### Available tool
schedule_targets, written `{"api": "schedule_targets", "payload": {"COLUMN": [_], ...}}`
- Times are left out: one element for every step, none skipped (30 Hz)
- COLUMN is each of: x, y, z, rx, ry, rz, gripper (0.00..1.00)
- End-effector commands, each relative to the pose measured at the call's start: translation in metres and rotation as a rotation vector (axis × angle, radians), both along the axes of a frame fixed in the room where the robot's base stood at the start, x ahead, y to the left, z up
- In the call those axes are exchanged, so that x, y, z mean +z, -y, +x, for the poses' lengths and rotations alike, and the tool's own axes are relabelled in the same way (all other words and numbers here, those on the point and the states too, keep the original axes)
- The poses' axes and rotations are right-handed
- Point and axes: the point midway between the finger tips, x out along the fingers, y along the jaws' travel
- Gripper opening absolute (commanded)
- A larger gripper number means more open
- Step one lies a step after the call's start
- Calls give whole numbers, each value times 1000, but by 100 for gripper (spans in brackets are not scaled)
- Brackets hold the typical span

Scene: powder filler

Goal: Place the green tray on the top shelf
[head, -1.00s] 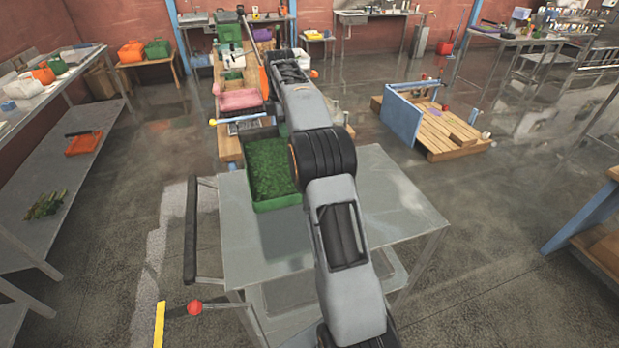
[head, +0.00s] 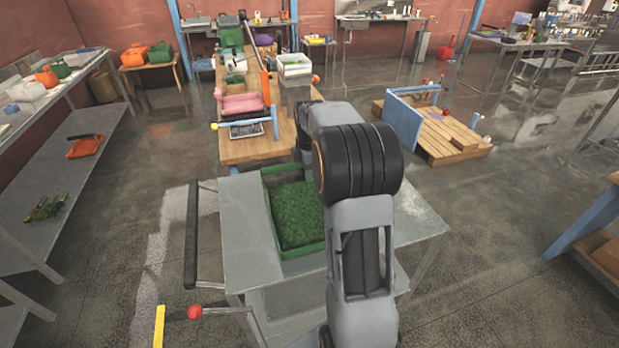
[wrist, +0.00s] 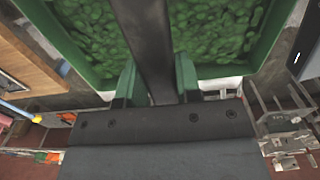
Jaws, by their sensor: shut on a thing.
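The green tray (head: 303,250), filled with small green pieces, is over the top of a grey metal cart (head: 243,235) in the head view. I cannot tell whether it rests on that top or hangs just above it. In the wrist view the tray (wrist: 90,77) fills the upper part, its contents level. In the head view my arm hides the gripper and the tray's right side.
The cart has a lower shelf and a dark handle (head: 191,235) at left. A wooden bench (head: 238,150) with a pink bin (head: 240,104) stands beyond it. A long two-level grey table (head: 60,215) runs along the left.

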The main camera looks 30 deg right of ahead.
Motion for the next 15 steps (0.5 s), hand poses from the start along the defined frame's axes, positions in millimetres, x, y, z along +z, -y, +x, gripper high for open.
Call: {"api": "schedule_targets", "payload": {"x": [-4, -8, -12, -16, -19, -23, -25, -27, -28, -29, -30, -30, -30, -30, -30], "y": [0, 0, 0, 0, 0, 0, 0, 0, 0, 0, 0, 0, 0, 0, 0], "z": [-1, -1, -1, -1, -1, -1, 0, 0, 0, 0, 0, 0, 0, 0, 0], "rx": [0, 0, 0, 0, 0, 0, 0, 0, 0, 0, 0, 0, 0, 0, -1], "ry": [-2, -4, -3, -3, -2, -2, -1, 0, 0, 0, 1, 1, 1, 1, 1], "rz": [1, 1, 1, 1, 1, 1, 0, 0, 0, 0, 0, 0, 0, 0, 0], "gripper": [0, 0, 0, 0, 0, 0, 0, 0, 0, 0, 0, 0, 0, 0, 0]}}
